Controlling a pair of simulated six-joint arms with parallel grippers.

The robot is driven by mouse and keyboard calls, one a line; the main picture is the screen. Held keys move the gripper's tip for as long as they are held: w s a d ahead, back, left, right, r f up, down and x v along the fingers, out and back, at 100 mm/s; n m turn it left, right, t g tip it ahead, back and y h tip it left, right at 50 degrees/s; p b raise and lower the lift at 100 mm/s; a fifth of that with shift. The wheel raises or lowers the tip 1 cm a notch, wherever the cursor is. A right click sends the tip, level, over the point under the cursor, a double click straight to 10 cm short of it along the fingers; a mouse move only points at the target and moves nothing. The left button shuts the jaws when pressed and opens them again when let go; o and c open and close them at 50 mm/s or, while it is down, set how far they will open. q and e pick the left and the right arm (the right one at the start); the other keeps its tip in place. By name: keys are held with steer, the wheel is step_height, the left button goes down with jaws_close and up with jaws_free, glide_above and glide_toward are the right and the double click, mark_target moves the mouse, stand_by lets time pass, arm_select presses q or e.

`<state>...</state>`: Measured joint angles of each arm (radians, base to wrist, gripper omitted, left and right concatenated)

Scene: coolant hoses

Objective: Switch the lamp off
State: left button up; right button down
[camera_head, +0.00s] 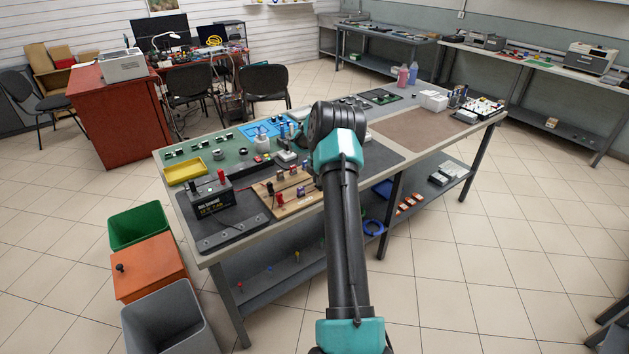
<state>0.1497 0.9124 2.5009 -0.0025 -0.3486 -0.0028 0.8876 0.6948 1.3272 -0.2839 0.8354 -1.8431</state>
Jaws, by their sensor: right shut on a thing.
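A wooden board (271,201) with several small parts, red and dark, lies at the near edge of the workbench. Which of them is a lamp or a switch is too small to tell, and no glow shows. A black battery (212,201) with a red and a dark terminal stands left of the board. My right arm reaches up from the bottom middle. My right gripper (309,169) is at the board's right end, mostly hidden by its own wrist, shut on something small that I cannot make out. My left gripper is not in view.
A yellow tray (184,171) and a blue mat (262,131) lie on the bench behind the battery. A brown mat (415,135) to the right is mostly clear. Green (139,226) and grey (165,318) bins and an orange box (150,267) stand left of the bench.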

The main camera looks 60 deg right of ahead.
steer(key=shift+a+f, duration=0.2)
steer(key=shift+f, duration=0.55)
steer(key=shift+s+a, duration=0.1)
steer(key=shift+s, duration=0.15)
steer(key=shift+s+a+r, duration=0.1)
steer(key=shift+s+a, duration=0.15)
steer(key=shift+s, duration=0.3)
steer(key=shift+r, duration=0.1)
step_height(320, 180, up, 15)
steer(key=shift+d, duration=0.15)
stand_by(0.4)
